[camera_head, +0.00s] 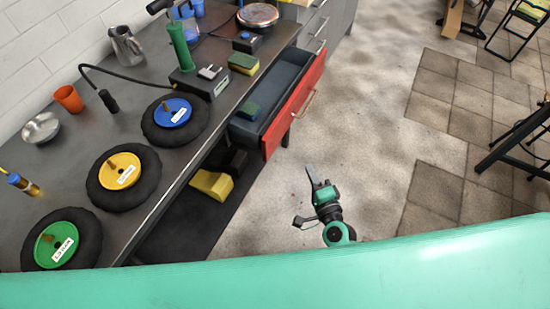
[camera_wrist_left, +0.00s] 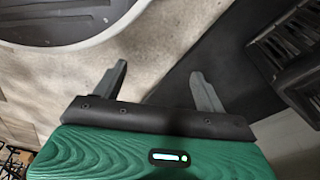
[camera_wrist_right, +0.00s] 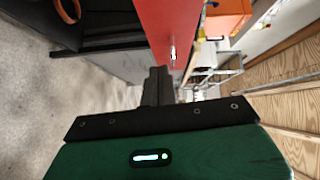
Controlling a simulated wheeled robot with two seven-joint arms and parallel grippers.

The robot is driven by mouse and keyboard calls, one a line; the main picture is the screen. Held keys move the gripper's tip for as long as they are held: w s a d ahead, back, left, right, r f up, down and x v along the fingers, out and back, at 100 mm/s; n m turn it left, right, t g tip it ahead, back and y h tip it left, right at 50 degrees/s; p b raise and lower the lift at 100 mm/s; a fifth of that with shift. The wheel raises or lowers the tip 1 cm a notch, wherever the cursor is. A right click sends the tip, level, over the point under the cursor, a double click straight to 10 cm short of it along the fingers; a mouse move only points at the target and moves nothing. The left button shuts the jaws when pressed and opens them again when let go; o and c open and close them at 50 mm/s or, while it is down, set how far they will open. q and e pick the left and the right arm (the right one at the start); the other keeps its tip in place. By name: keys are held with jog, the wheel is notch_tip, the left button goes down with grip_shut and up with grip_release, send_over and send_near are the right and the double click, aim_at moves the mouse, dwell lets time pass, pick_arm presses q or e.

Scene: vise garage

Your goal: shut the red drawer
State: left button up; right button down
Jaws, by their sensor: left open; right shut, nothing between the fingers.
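The red drawer (camera_head: 296,108) stands pulled out from under the workbench, with its grey tray showing and a dark green block (camera_head: 249,111) inside. Its front has a pale bar handle. My right gripper (camera_head: 313,172) is shut and empty, over the floor below the drawer front in the head view. In the right wrist view the shut fingers (camera_wrist_right: 158,72) point towards the red drawer front (camera_wrist_right: 163,25); I cannot tell whether they touch it. My left gripper (camera_wrist_left: 160,68) is open and empty in the left wrist view, and does not show in the head view.
The workbench (camera_head: 70,165) carries green, yellow and blue discs on black rings, an orange cup (camera_head: 68,98) and a metal pitcher (camera_head: 126,45). A yellow object (camera_head: 211,185) lies under the bench. The floor (camera_head: 370,110) right of the drawer is clear. Black stands are at far right.

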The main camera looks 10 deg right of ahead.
jog(key=r+m, duration=0.1)
jog(key=r, duration=0.1)
send_near(282, 129)
jog(key=w+d, duration=0.2)
jog(key=w, duration=0.1)
jog(key=shift+w+a+t+p, duration=0.3)
jog(key=shift+w+a+p, duration=0.25)
jog(key=shift+w+a, duration=0.7)
jog(key=shift+a, duration=0.4)
pick_arm(q)
jog(key=s+f, duration=0.1)
jog(key=s+a+f, duration=0.1)
jog(key=f, duration=0.1)
jog(key=shift+s+f, duration=0.15)
jog(key=shift+s, duration=0.2)
pick_arm(e)
jog(key=shift+f, duration=0.1)
pick_arm(q)
jog(key=shift+w, duration=0.2)
